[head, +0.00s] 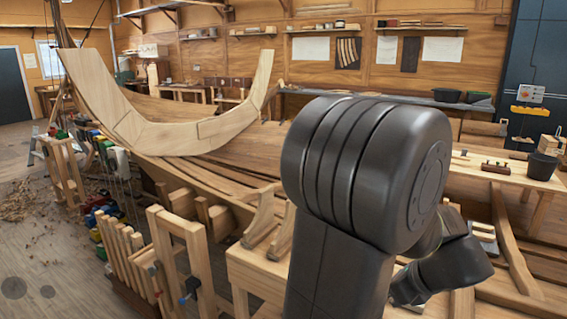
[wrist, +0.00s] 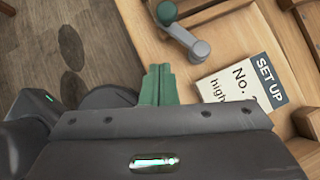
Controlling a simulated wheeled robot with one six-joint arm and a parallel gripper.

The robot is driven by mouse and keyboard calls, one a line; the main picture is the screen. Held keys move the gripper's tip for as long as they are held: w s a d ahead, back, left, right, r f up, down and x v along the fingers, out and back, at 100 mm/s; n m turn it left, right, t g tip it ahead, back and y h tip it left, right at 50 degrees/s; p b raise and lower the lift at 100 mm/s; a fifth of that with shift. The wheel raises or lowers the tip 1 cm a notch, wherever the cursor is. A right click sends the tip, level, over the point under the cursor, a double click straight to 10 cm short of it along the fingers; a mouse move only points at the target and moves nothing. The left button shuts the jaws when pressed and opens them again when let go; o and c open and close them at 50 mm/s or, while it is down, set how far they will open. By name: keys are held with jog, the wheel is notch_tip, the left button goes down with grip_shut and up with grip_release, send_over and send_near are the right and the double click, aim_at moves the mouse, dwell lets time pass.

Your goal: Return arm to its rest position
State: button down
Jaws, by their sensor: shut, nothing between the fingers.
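My gripper (wrist: 159,70) shows in the wrist view with its two green fingers together and nothing between them. It is over the edge of a wooden bench (wrist: 150,40). A grey crank-like handle (wrist: 184,36) lies just beyond the fingertips, apart from them in the picture. In the head view my dark arm is bent in the right foreground and covers much of the hull and bench behind it. The fingers cannot be made out there.
A printed "SET UP" card (wrist: 240,85) lies on the bench right of the fingers. A curved wooden frame (head: 180,135) rises over the hull planks (head: 225,180) at left. A black bucket (head: 541,166) stands on the right bench. Bare floor (head: 40,245) shows at far left.

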jog(key=shift+s+d+f+n+g+y+b, duration=0.1)
jog(key=shift+s+d+n+g+y+b, duration=0.15)
jog(key=shift+d+n+g+y+b, duration=0.4)
jog(key=shift+d+n, duration=0.1)
jog(key=shift+n, duration=0.35)
jog(key=shift+s+d+r, duration=0.2)
jog(key=shift+s+d, duration=0.2)
jog(key=shift+d, duration=0.1)
jog(key=shift+s+d+r, duration=0.2)
jog(key=shift+s+d, duration=0.2)
jog(key=shift+d, duration=0.1)
